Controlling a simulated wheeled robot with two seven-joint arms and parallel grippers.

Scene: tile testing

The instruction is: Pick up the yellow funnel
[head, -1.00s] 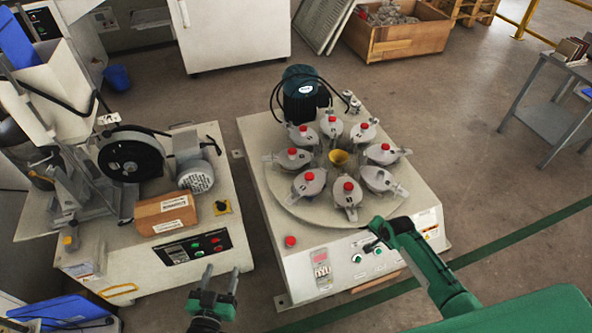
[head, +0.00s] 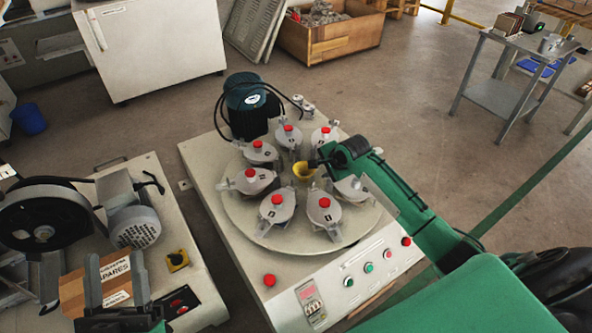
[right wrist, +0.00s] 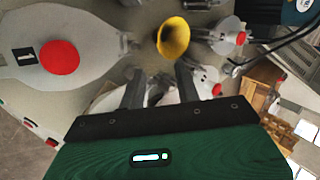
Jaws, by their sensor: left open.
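The yellow funnel (head: 304,173) stands at the middle of the round turntable (head: 262,232), among grey lidded jars with red knobs. My right gripper (head: 318,165) reaches in from the right, right beside the funnel in the head view. In the right wrist view its two fingers (right wrist: 159,72) are apart, with nothing between them. The funnel (right wrist: 173,37) shows there with its wide mouth just beyond the fingertips. Whether a finger touches it cannot be told. My left gripper (head: 115,258) is open, in front of the brown box marked SPARES (head: 112,275), far from the funnel.
The jars, such as one at the front left (head: 277,206), crowd closely around the funnel. A dark green motor (head: 250,108) stands behind the turntable. A control panel (head: 350,268) lines the machine's front. A grey side table (head: 500,95) stands back right, on open floor.

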